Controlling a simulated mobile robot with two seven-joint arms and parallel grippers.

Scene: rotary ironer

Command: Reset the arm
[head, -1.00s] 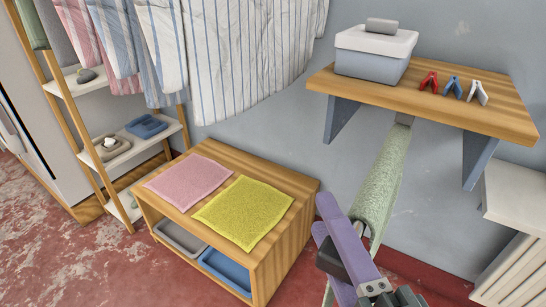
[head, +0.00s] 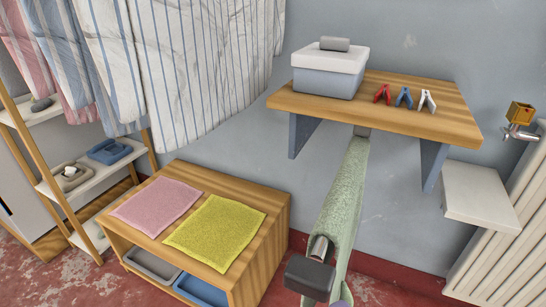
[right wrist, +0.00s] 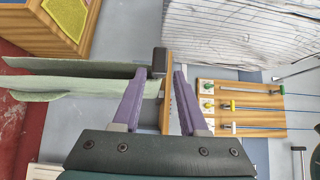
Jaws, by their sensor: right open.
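A long pale-green padded arm (head: 343,190) reaches out from below the wall shelf towards me in the head view. A dark block-shaped handle (head: 311,277) on a short metal shaft sits at its near end. My left gripper is not visible.
A wooden shelf (head: 400,112) holds a lidded box (head: 330,72) and several clothespegs. A low wooden bench (head: 265,215) carries pink and yellow cloths. The right wrist view shows a wooden board (right wrist: 255,97) with coloured knobs.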

